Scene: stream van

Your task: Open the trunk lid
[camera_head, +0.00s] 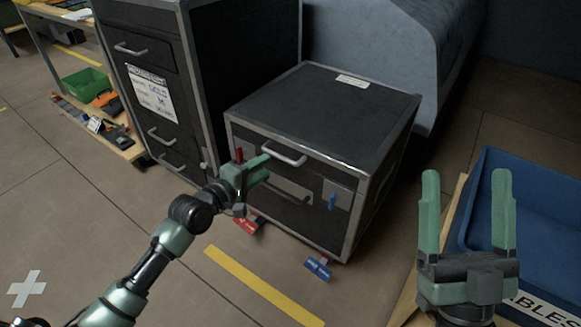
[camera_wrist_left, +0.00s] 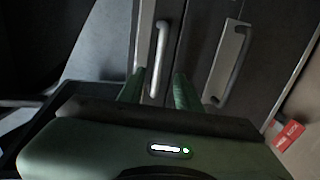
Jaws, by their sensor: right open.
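The trunk (camera_head: 330,105) is a black box with silver edges on the floor, its lid closed. A silver handle (camera_head: 287,157) is at the lid's front edge; it also shows in the left wrist view (camera_wrist_left: 160,55). Below it is a silver plate (camera_head: 285,187) on the front. A red latch (camera_head: 239,154) is at the left and a blue latch (camera_head: 332,201) at the right. My left gripper (camera_head: 266,168) is open at the handle's left end in the head view. In the wrist view the handle lies ahead, between its fingers; contact is unclear. My right gripper (camera_head: 466,172) is open and empty.
A tall black drawer cabinet (camera_head: 245,50) stands left of the trunk. A blue bin (camera_head: 540,190) is at the right, near my right gripper. The floor in front is mostly clear.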

